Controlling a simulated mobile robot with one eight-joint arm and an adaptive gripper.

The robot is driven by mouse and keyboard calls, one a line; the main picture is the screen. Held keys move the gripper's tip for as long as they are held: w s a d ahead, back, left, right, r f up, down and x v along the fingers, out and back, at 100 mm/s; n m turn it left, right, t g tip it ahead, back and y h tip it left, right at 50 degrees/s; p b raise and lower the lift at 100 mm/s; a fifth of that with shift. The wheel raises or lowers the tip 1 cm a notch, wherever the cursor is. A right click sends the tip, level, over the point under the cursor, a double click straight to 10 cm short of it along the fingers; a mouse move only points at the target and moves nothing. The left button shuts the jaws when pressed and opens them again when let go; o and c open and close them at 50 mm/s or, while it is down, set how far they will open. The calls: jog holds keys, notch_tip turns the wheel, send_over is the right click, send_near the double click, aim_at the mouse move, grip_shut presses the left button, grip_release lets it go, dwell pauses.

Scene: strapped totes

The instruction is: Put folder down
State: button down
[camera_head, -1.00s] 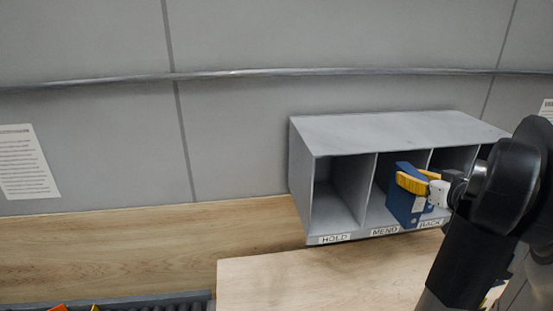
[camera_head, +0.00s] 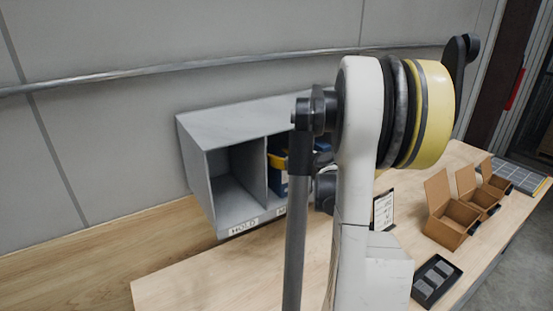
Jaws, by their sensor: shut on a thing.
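The blue folder (camera_head: 281,185) stands upright at the middle compartment of the grey rack (camera_head: 222,118), just right of the one labelled HOLD. Only a strip of the folder shows, as my arm covers the rest. My gripper (camera_head: 278,161) shows as a yellow finger across the folder's upper part, and it is shut on it. The far finger is hidden. I cannot tell how deep the folder sits or whether it rests on the compartment floor.
The HOLD compartment (camera_head: 236,180) is empty. My arm blocks the rack's right side. Open cardboard boxes (camera_head: 451,221), a black tray (camera_head: 436,281) and a clipboard (camera_head: 384,209) are on the wooden table at right. The front left of the table (camera_head: 190,285) is clear.

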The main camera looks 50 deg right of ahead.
jog(key=shift+w+f, duration=0.1)
jog(key=shift+f, duration=0.1)
jog(key=shift+f, duration=0.2)
jog(key=c, duration=1.1)
grip_release()
jog(key=shift+o, duration=0.2)
jog(key=shift+r, duration=0.15)
jog(key=v, duration=1.2)
jog(key=shift+r, duration=0.1)
